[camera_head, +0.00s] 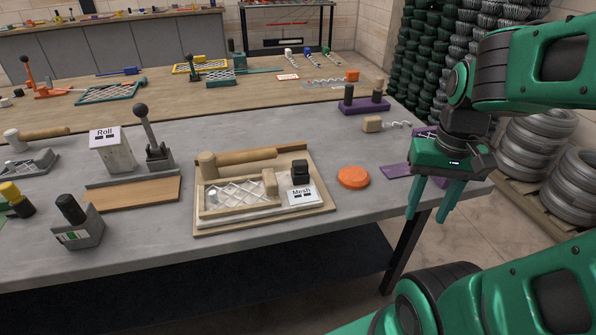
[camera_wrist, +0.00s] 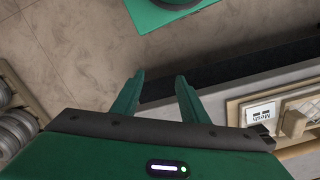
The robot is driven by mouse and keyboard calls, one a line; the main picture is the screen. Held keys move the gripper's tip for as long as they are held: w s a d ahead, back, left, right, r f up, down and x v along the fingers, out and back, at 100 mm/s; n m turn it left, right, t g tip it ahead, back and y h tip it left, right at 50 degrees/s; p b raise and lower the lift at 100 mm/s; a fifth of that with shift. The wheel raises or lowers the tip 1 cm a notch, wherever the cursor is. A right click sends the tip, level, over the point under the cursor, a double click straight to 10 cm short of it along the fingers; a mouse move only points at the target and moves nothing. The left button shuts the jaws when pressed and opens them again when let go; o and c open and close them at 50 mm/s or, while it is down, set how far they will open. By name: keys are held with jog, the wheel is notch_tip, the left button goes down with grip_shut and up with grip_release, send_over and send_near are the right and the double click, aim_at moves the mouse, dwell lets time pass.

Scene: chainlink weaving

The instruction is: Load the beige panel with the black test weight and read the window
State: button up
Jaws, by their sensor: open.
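The beige panel (camera_head: 222,207), a wire mesh in a beige frame, lies on a pale board on the grey bench in the head view; its edge also shows at the right of the wrist view (camera_wrist: 290,103). The black test weight (camera_head: 300,171), a small dark block, stands at the board's back right. In front of it is a white block marked Mesh with two dark windows (camera_head: 304,195); their reading is too small to make out. My gripper (camera_head: 428,212) is open and empty, right of the board and off the bench's front edge. Its fingers show in the wrist view (camera_wrist: 160,77).
An orange disc (camera_head: 353,177) lies right of the board, with purple pieces (camera_head: 397,171) beyond it. A white Roll block (camera_head: 112,152) and a lever press (camera_head: 156,148) stand left. Floor is clear below my gripper.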

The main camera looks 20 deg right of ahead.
jog(key=shift+o, duration=2.1)
jog(key=shift+w+a+r+n, duration=0.1)
jog(key=shift+w+r+n, duration=0.2)
jog(key=shift+r+n, duration=0.55)
jog(key=n, duration=2)
send_near(300, 162)
jog(key=shift+s+a+f+n, duration=0.2)
jog(key=shift+s+a+n, duration=0.05)
jog(key=shift+s+a, duration=0.15)
notch_tip(300, 162, down, 5)
jog(key=shift+d+r, duration=0.1)
jog(key=shift+w+d+f, duration=0.15)
jog(key=shift+w+f, duration=0.05)
jog(key=shift+f, duration=1.1)
jog(key=shift+w+d+f, duration=0.1)
jog(key=shift+w+f, duration=0.05)
jog(key=shift+f, duration=1.2)
